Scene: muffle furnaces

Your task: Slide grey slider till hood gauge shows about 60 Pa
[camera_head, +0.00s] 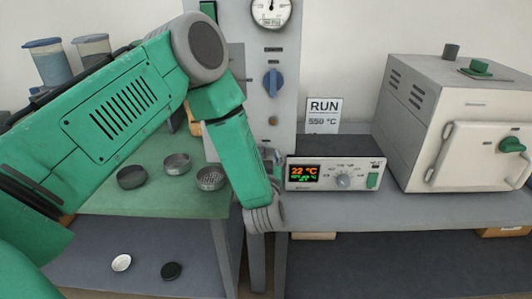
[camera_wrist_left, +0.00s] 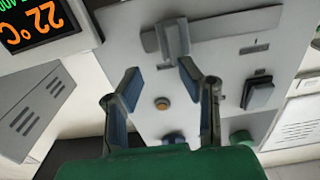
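The hood gauge (camera_head: 271,10) is a round white dial at the top of the grey upright panel (camera_head: 250,45). Its upper part is cut off and I cannot read the value. The grey slider (camera_wrist_left: 173,38) is a block-like handle on a horizontal slot in the panel, seen upside down in the left wrist view. In the head view my arm and gripper cover that spot. My left gripper (camera_wrist_left: 160,72) is open and empty, its two fingers pointing toward the slider, with the handle apparently just beyond the fingertips. It is mostly hidden behind my wrist in the head view (camera_head: 271,156).
The controller reading 22 °C (camera_head: 333,174) stands close right of my gripper. A furnace (camera_head: 440,120) is farther right; metal dishes (camera_head: 177,164) lie left.

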